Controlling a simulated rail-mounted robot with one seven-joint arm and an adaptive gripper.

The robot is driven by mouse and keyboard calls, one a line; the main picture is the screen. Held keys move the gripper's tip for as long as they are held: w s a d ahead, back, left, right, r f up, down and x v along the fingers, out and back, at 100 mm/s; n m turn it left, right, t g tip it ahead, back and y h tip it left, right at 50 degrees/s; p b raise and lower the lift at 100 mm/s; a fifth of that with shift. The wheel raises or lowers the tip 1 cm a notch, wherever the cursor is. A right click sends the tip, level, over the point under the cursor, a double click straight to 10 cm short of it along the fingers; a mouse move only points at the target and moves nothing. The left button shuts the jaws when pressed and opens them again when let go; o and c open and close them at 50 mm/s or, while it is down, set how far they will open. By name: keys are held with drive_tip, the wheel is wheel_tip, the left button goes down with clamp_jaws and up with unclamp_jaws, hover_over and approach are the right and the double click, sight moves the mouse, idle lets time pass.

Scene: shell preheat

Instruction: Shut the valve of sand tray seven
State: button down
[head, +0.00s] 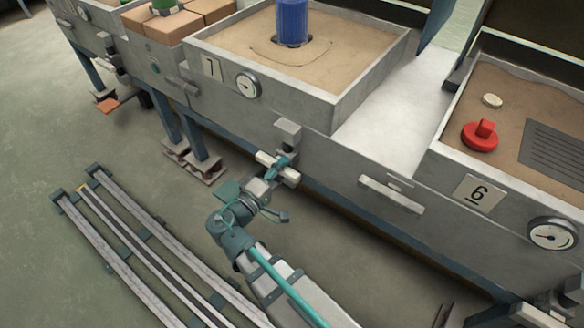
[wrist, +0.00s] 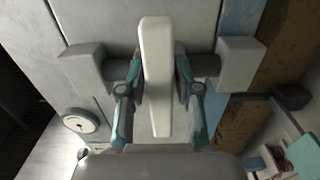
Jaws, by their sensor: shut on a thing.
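Sand tray seven (head: 345,100) is a grey metal box of sand with a "7" plate (head: 211,67) and a round gauge (head: 248,85) on its front. Its valve sits low on the front, with a pale lever (head: 264,158) on a short dark pipe between two grey blocks. My gripper (head: 280,164) is at the lever. In the wrist view, my gripper (wrist: 158,88) has its teal-edged fingers closed on either side of the pale lever (wrist: 156,50). The lever lies across the pipe (wrist: 117,69), roughly at right angles to it. The lever's far side is hidden.
A blue cylinder (head: 292,22) stands in tray seven's sand. Tray six (head: 478,194), at the right, holds a red knobbed disc (head: 480,136) and a dark grille (head: 556,152). Floor rails (head: 140,240) run at lower left. Blue legs (head: 200,137) stand under the bench.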

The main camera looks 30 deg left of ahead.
idle(0.3)
drive_tip(key=c, duration=1)
unclamp_jaws()
drive_tip(key=shift+o, duration=0.2)
drive_tip(key=s, duration=1.2)
drive_tip(key=shift+a, duration=0.25)
